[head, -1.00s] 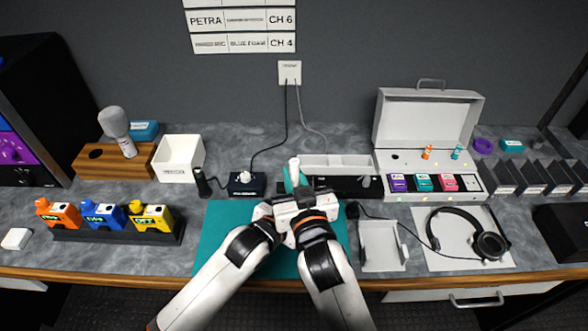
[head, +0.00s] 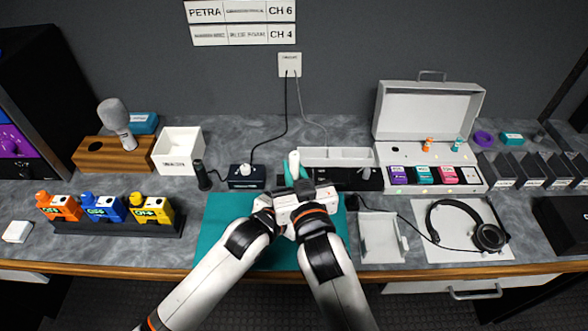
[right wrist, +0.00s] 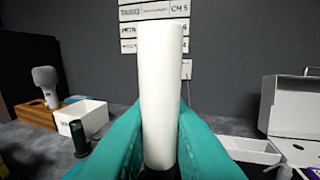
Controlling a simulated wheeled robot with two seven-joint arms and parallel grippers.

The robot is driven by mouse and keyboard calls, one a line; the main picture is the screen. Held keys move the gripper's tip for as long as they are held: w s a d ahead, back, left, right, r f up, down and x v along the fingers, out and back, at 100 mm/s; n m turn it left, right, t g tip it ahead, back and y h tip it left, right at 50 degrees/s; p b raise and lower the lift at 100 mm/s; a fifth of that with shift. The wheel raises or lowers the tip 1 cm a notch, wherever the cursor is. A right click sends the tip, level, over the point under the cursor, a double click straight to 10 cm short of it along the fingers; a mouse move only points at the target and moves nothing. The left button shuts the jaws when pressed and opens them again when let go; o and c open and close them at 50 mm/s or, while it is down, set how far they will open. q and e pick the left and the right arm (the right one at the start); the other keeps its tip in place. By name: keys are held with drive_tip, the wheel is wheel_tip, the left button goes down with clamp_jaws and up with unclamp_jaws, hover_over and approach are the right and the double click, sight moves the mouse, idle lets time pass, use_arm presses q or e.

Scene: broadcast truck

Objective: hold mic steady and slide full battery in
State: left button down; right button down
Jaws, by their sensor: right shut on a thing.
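A white cylinder (head: 294,159) stands up between the teal fingers of my right gripper (head: 297,178), which is shut on it above the teal mat (head: 222,222). The right wrist view shows the cylinder (right wrist: 161,85) upright between both fingers, with something dark at its foot. I cannot tell whether it is the mic's body or a battery. My left gripper (head: 266,203) is close against the right one at its left side. Its fingertips are hidden, and so is anything in them. A grey-headed mic (head: 115,120) stands in a wooden block (head: 88,158) at the back left.
A white box (head: 178,150) and a dark charger-like box (head: 246,178) stand behind left. Orange, blue and yellow bottle-like things (head: 104,208) sit at the left. An open case (head: 425,110), a white tray (head: 381,238) and headphones (head: 487,236) are at the right.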

drive_tip(key=shift+f, duration=0.85)
idle(0.6)
drive_tip(key=shift+r, duration=0.2)
drive_tip(key=shift+r, duration=0.25)
drive_tip(key=shift+a, duration=0.1)
idle(1.2)
drive_tip(key=shift+f, duration=0.1)
drive_tip(key=shift+f, duration=0.3)
drive_tip(key=shift+r, duration=0.1)
drive_tip(key=shift+r, duration=0.25)
